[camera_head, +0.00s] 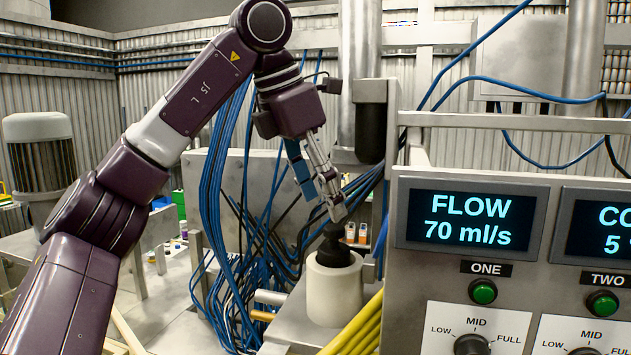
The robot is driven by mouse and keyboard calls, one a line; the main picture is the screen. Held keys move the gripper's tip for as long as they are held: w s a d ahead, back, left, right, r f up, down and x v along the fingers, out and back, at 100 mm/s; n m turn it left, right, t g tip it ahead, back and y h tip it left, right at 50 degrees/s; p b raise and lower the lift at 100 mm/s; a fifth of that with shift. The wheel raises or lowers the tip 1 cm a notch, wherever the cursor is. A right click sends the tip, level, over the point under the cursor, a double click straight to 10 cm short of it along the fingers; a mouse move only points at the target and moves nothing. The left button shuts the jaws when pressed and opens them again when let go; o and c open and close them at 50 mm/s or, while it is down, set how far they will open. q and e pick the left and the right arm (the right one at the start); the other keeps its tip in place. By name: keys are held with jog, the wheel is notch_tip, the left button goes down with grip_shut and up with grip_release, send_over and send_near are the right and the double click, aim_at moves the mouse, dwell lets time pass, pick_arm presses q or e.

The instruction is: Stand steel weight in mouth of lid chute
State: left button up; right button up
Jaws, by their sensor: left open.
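My left gripper (335,208) points down and is open, with its fingertips just above a dark knobbed piece (334,246). This piece stands upright on top of a pale, round cylinder (335,290), and its lower end is hidden in or behind the cylinder's rim. It may be the steel weight and the cylinder may be the lid chute, but I cannot tell for certain. The fingertips seem close to the knob; whether they touch it is unclear. My right gripper is not in view.
A control panel (520,270) with a flow display (468,218) fills the right side. Blue cables (225,200) hang behind my left gripper. Yellow hoses (355,330) run beside the cylinder. A vertical steel tube (360,50) and a dark cylinder (370,132) stand behind.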

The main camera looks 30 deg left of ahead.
pick_arm(q)
jog(key=shift+v, duration=1.25)
jog(key=shift+f, duration=0.1)
